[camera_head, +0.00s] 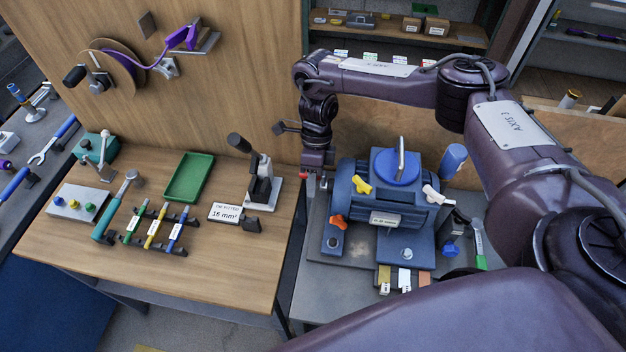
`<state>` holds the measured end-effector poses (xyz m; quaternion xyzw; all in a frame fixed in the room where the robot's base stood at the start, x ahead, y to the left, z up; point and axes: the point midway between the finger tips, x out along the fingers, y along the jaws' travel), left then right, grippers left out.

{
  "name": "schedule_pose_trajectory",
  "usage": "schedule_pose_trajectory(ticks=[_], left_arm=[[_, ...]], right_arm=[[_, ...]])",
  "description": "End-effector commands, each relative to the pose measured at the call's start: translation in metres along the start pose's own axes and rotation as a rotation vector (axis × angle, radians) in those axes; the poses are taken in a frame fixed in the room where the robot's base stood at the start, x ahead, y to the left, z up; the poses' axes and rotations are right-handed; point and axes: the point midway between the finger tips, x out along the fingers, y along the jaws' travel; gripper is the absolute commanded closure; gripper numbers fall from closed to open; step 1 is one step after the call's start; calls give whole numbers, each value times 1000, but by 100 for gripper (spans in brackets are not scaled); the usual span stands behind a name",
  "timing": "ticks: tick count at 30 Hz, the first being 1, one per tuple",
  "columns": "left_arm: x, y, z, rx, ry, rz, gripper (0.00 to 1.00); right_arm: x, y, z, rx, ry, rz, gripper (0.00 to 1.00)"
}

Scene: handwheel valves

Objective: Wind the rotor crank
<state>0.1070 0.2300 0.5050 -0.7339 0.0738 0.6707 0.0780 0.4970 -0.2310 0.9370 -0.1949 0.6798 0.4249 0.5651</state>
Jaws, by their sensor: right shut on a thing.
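The blue motor (388,205) stands on the bench to the right, with a round blue lid on top. My right gripper (316,176) points down at the motor's left end, at the end of my purple right arm. It is shut on a small part there, which it mostly hides; this appears to be the rotor crank. A little red shows beside the fingertips. The crank's shape and angle cannot be made out. My left gripper is not in view.
A wooden table (200,270) on the left holds a green tray (189,178), a black-handled press (262,180) and several tools. A disc (118,68) with a purple cable hangs on the wooden panel. Coloured tags lie before the motor. My arm spans the right side.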

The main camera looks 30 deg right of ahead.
Motion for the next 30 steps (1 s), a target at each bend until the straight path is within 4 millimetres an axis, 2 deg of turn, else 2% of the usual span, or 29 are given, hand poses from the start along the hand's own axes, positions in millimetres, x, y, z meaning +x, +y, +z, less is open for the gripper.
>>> schedule_pose_trajectory(ticks=[8,17,30], left_arm=[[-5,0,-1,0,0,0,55],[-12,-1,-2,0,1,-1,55],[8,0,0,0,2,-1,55]], right_arm=[[1,3,-1,-2,1,-58,99],[8,8,0,-6,0,-274,99],[26,9,1,-6,-2,-692,99]])
